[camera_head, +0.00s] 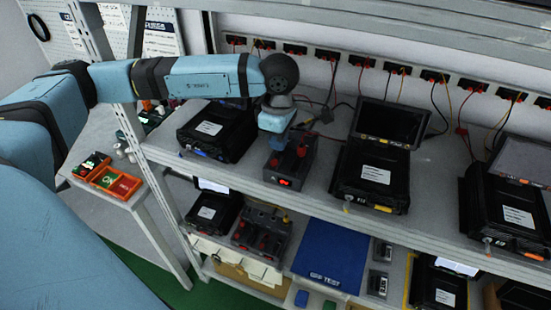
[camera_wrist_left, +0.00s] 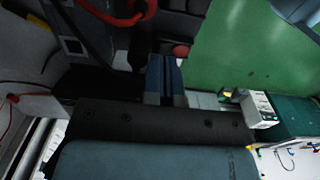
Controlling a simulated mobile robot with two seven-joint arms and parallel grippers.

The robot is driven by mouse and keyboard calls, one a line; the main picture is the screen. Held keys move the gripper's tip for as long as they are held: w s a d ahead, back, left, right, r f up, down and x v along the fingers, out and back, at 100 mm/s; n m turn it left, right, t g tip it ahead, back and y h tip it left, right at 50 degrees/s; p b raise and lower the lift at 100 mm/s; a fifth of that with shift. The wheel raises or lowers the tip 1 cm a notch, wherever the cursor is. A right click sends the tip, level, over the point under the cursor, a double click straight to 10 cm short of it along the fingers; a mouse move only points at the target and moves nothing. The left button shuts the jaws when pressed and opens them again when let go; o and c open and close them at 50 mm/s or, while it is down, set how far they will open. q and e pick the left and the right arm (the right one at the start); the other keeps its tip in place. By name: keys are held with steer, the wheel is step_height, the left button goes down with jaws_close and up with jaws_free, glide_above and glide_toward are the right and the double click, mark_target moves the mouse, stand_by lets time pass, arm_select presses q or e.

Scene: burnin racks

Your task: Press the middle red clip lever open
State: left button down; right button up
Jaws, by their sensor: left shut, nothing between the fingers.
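A dark grey clip box (camera_head: 292,172) stands on the upper shelf, with a red-lit display on its front. One red clip lever (camera_head: 301,150) shows at its right and a smaller red one (camera_head: 274,162) at its left front. The middle lever cannot be told apart; my gripper covers part of the box top. My left gripper (camera_head: 277,143) is shut and points down over the back left of the box. In the left wrist view its fingers (camera_wrist_left: 166,75) are together, with a red knob (camera_wrist_left: 181,51) just beside the tips. Whether they touch it is unclear.
A black case (camera_head: 215,130) stands close left of the box, and another case (camera_head: 372,178) with an open screen stands right. Red and black cables hang from sockets behind. The lower shelf holds a similar red-lever box (camera_head: 261,232) and a blue mat (camera_head: 330,252).

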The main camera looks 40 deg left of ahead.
arm_select(q)
steer(key=shift+f+b, duration=1.15)
stand_by(1.0)
steer(key=shift+r, duration=0.2)
steer(key=shift+r+p, duration=0.4)
steer(key=shift+r, duration=0.15)
steer(key=shift+r+p, duration=0.6)
steer(key=shift+r, duration=1.2)
